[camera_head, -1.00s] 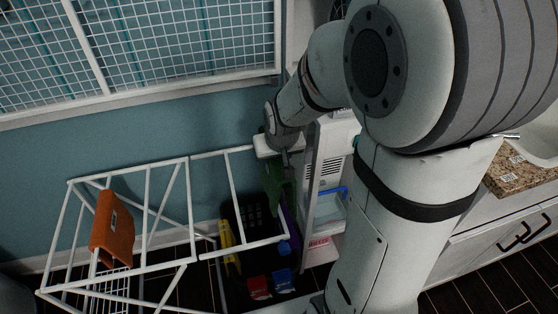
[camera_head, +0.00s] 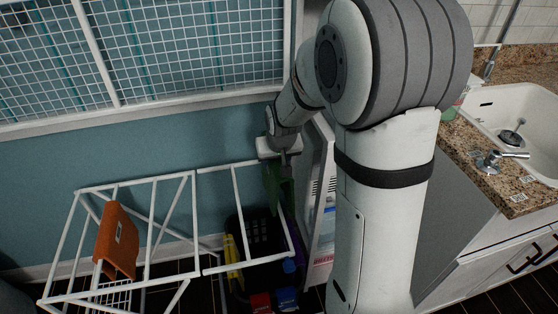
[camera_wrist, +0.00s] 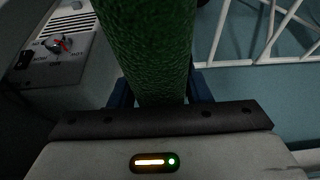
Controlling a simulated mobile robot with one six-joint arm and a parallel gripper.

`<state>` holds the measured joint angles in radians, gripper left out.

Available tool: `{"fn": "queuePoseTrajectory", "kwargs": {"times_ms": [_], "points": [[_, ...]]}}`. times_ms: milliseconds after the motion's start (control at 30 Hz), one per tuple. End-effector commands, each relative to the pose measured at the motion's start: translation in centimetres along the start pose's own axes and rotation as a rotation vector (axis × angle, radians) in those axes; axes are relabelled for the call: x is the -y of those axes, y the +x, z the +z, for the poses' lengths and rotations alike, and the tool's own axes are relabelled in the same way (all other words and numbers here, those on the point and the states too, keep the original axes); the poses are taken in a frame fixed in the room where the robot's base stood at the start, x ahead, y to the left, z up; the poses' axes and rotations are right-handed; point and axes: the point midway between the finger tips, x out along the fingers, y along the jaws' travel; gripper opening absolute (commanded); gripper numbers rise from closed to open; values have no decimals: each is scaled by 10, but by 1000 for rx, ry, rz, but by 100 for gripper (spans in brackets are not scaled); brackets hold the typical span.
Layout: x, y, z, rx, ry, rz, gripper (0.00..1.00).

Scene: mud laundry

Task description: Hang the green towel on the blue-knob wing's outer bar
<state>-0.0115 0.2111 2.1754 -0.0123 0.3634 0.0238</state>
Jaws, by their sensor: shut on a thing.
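My gripper (camera_head: 281,158) is shut on the green towel (camera_head: 273,188), which hangs down from it beside the right end of the white drying rack (camera_head: 146,180). In the wrist view the green towel (camera_wrist: 150,45) fills the middle, between the dark blue fingers (camera_wrist: 197,88). The rack's right wing (camera_head: 243,210) extends toward the bin, with its outer bar near the towel; I cannot tell whether they touch. A small blue thing (camera_head: 289,266), perhaps the blue knob, shows at the wing's near right corner. An orange towel (camera_head: 117,240) hangs over the rack's left part.
A dark crate (camera_head: 262,236) with bottles and boxes stands under and behind the wing. A white cabinet-like unit (camera_head: 318,190) is close on the right, partly hidden by my arm. A sink counter (camera_head: 500,190) lies farther right. A white grid (camera_head: 190,45) covers the upper wall.

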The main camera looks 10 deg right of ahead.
Motion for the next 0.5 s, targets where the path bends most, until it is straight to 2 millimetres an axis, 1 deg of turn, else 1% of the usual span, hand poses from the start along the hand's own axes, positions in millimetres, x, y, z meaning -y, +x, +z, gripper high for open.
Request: {"fn": "queuePoseTrajectory", "kwargs": {"times_ms": [33, 500], "points": [[0, 7, 3, 0, 0, 0, 2], [1, 42, 18, 0, -1, 0, 2]]}}
